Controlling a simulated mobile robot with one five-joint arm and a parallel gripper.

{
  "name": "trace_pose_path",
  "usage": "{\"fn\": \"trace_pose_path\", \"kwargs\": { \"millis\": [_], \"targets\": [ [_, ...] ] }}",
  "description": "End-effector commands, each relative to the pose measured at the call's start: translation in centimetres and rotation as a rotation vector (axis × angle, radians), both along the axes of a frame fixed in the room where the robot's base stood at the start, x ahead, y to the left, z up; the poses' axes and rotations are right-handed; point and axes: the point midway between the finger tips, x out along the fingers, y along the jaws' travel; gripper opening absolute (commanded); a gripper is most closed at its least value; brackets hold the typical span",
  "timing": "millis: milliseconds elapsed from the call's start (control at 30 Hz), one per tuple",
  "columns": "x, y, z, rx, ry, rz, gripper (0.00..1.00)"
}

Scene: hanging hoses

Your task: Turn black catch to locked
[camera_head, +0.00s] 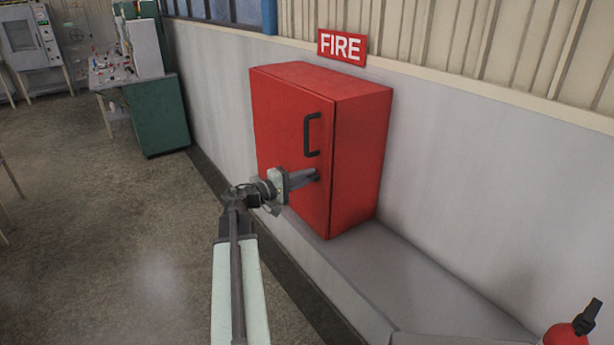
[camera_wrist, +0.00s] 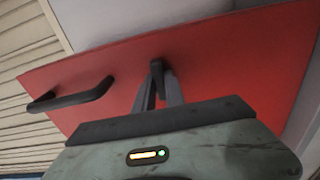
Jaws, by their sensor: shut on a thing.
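The black catch (camera_wrist: 157,72) is on the red cabinet door, below the handle. My gripper (camera_head: 313,175) reaches the door at the catch in the head view, where its fingers mostly hide the catch. In the wrist view my gripper (camera_wrist: 158,88) has its two fingers closed on the catch, one on each side. The catch's tip shows above the fingertips. The red cabinet (camera_head: 360,150) stands shut on a grey ledge, and its door (camera_head: 280,120) faces my arm. The catch's exact angle is hard to tell.
A black door handle (camera_head: 312,135) sits above the catch and also shows in the wrist view (camera_wrist: 72,96). A FIRE sign (camera_head: 342,47) is on the wall above. A red extinguisher (camera_head: 568,336) is at bottom right.

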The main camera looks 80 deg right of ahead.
Motion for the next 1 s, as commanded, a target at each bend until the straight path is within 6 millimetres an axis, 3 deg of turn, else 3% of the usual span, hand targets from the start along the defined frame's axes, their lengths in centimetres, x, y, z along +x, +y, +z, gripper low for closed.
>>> {"fn": "trace_pose_path", "kwargs": {
  "millis": [367, 400, 467, 500, 800, 1000],
  "targets": [
    [-0.1, 0.1, -0.2, -0.003, -0.011, -0.004, 0.0],
    [-0.1, 0.1, -0.2, -0.002, -0.011, -0.004, 0.17],
    [-0.1, 0.1, -0.2, -0.002, -0.011, -0.004, 0.34],
    [-0.1, 0.1, -0.2, -0.003, -0.01, -0.004, 0.36],
    [0.1, 0.2, -0.1, -0.003, -0.007, -0.002, 0.36],
    [2.6, 2.5, -0.1, -0.003, -0.007, 0.002, 0.36]
  ]
}}
